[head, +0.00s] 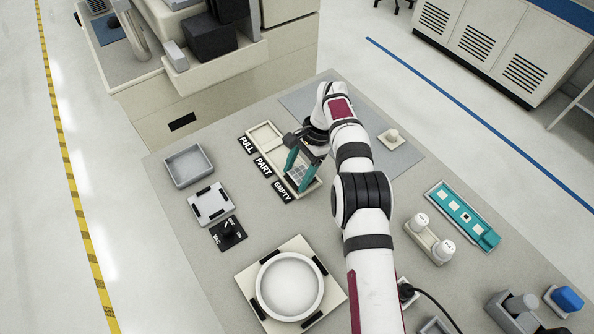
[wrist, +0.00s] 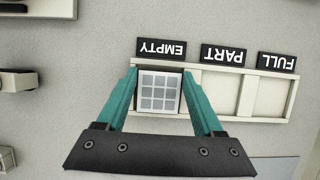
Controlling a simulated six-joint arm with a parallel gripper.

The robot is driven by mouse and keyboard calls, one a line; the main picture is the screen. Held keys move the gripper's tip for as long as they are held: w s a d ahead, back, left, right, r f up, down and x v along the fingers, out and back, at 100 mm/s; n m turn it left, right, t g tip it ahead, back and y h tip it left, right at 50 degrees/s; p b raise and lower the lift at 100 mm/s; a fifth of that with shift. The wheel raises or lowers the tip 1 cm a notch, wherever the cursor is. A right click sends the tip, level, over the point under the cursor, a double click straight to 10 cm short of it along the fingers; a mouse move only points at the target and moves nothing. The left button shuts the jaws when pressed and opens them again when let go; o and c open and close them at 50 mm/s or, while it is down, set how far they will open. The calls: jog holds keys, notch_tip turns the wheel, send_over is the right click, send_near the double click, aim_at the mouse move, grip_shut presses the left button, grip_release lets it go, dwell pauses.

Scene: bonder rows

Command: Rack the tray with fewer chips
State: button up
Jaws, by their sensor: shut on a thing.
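My gripper (head: 297,175) has its two teal fingers shut on a small pale square tray (wrist: 159,91). The tray shows a grid of grey squares in the wrist view; I cannot tell whether these are chips or bare pockets. The beige rack (wrist: 247,95) has three compartments, with black labels EMPTY (wrist: 161,48), PART (wrist: 223,54) and FULL (wrist: 277,62). The held tray is at the EMPTY compartment and hides most of it; I cannot tell whether it touches the floor there. The PART and FULL compartments look bare. The rack (head: 262,128) also shows in the head view, partly behind my gripper.
Left of the rack are an empty grey bin (head: 188,165), a white square fixture with black clips (head: 210,204) and a VAC switch (head: 229,234). A round white dish (head: 290,286) stands in front. A teal strip carrier (head: 484,238) and two white-capped jars (head: 431,239) are on the right.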

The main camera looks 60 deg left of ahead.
aim_at(300, 177)
jog(key=shift+f, duration=0.1)
dwell(0.6)
jog(key=shift+f, duration=0.15)
jog(key=o, duration=1.2)
jog(key=shift+o, duration=0.9)
jog(key=shift+d+f, duration=0.1)
jog(key=r, duration=0.5)
jog(key=shift+w+d, duration=0.25)
jog(key=shift+w, duration=0.05)
jog(key=w+d+r, duration=0.6)
jog(key=d, duration=0.3)
jog(key=shift+r, duration=0.15)
